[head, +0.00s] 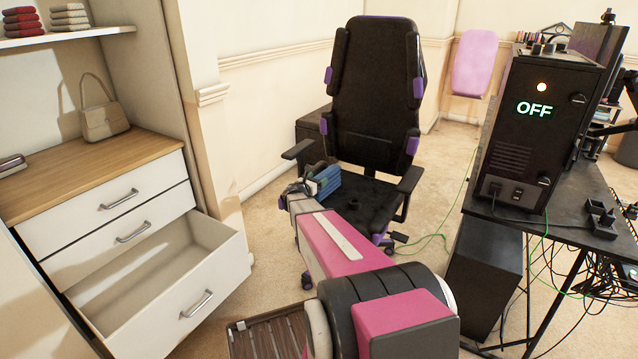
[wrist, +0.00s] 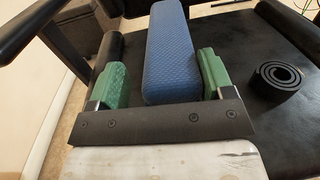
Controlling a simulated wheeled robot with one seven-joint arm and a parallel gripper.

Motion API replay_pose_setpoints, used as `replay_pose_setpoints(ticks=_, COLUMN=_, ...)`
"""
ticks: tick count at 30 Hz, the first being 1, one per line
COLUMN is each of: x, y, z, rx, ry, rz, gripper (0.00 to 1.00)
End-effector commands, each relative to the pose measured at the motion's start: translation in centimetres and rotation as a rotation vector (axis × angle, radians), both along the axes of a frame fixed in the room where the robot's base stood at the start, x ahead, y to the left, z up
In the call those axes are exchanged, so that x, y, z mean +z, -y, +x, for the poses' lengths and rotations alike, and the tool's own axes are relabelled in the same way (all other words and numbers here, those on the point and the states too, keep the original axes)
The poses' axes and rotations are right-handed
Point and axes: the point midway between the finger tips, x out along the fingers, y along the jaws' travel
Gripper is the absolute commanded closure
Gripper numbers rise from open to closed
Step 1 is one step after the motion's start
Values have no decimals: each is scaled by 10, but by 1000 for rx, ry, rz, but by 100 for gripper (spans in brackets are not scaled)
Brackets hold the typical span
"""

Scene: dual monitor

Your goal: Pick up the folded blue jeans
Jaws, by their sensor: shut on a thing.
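The folded blue jeans (wrist: 170,45) show as a blue textured block between the two green finger pads of my gripper (wrist: 161,78) in the wrist view. My gripper is shut on them, with the pads on either side. In the head view the jeans (head: 326,180) are at the left part of the black chair's seat (head: 368,200), by the left armrest. I cannot tell whether they touch the seat. My gripper (head: 316,184) is partly hidden there by my own arm.
A black coiled strap (wrist: 276,84) lies on the seat right of my gripper. The chair's armrests (head: 298,149) stand close by. An open drawer (head: 165,270) juts out at left. A desk with a black "OFF" box (head: 530,130) is at right.

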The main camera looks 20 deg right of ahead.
Motion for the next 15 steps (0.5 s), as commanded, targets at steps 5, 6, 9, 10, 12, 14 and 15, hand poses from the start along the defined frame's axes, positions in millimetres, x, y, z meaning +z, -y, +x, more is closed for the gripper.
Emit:
replay_pose_setpoints(ticks=5, x=31, y=0, z=-2, rx=-1, ry=4, rz=-2, gripper=65)
replay_pose_setpoints(ticks=6, x=40, y=0, z=-2, rx=-1, ry=4, rz=-2, gripper=65)
replay_pose_setpoints(ticks=9, x=51, y=-25, z=-10, rx=2, ry=2, rz=-2, gripper=65)
replay_pose_setpoints(ticks=10, x=55, y=-31, z=-12, rx=1, ry=2, rz=-2, gripper=65)
replay_pose_setpoints(ticks=12, x=64, y=-46, z=-16, rx=2, ry=2, rz=-2, gripper=65)
replay_pose_setpoints(ticks=14, x=71, y=-58, z=-19, rx=1, ry=2, rz=-2, gripper=65)
replay_pose_setpoints(ticks=15, x=75, y=-65, z=-21, rx=1, ry=1, rz=-2, gripper=65)
